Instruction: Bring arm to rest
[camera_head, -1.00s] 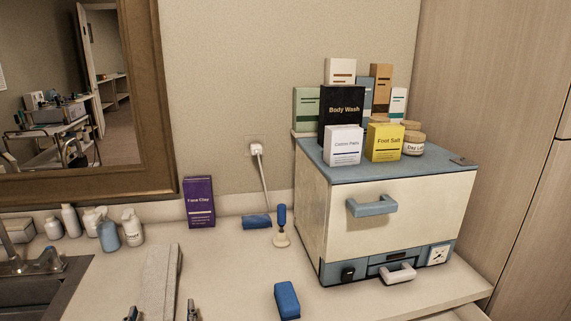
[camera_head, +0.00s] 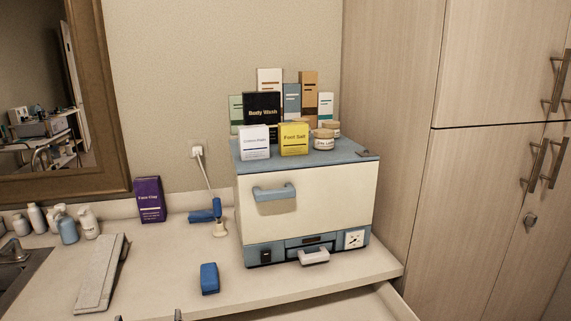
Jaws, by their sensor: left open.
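My left gripper (camera_head: 148,317) shows only as two fingertips at the bottom edge of the head view. The tips stand apart with nothing seen between them; the rest of the arm is out of frame. My right gripper is not in view.
Boxes and jars, including a Foot Salt box (camera_head: 294,139), crowd the warmer's top. What looks like an open drawer (camera_head: 345,307) juts below the counter. Tall cabinets (camera_head: 480,160) stand right.

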